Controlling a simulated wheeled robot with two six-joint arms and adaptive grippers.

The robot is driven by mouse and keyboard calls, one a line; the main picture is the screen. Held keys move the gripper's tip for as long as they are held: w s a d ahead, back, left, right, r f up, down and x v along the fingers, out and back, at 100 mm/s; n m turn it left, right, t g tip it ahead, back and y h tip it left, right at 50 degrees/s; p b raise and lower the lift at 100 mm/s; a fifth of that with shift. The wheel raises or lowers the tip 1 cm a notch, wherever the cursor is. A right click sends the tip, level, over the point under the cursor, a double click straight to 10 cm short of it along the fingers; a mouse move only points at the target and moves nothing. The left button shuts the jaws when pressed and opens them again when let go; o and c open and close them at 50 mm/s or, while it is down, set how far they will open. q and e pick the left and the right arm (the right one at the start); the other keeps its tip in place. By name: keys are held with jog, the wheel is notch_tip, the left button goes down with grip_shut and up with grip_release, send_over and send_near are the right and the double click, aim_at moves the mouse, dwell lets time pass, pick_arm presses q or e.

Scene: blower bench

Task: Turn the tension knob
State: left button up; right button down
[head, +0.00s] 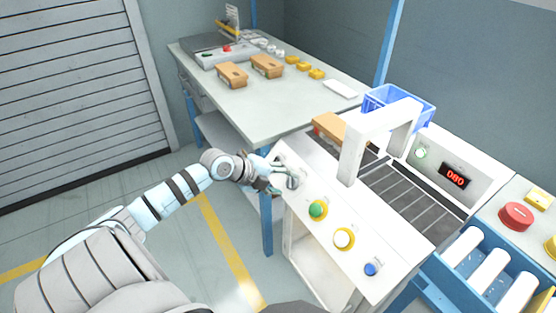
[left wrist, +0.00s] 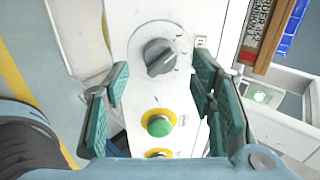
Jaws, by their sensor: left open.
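The tension knob is most likely the grey rotary knob (left wrist: 158,57) with marks around it on the white panel. It shows between and just beyond my left fingertips in the left wrist view. In the head view the knob (head: 293,183) is partly covered by my gripper. My left gripper (head: 277,178) is open at the panel's far left end, one finger on each side of the knob in the left wrist view (left wrist: 160,85). I cannot tell whether a finger touches it. A green button (head: 318,209) in a yellow ring sits beside it. My right gripper is not seen.
The panel also has a white button (head: 344,238) and a blue button (head: 370,269). A white arch (head: 365,135) stands over the dark roller belt (head: 410,195). A red display (head: 455,176) reads 080. A bench (head: 290,95) with boxes stands behind. Floor at left is clear.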

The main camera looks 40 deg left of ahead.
pick_arm(q)
jog(key=shift+v, duration=2.3)
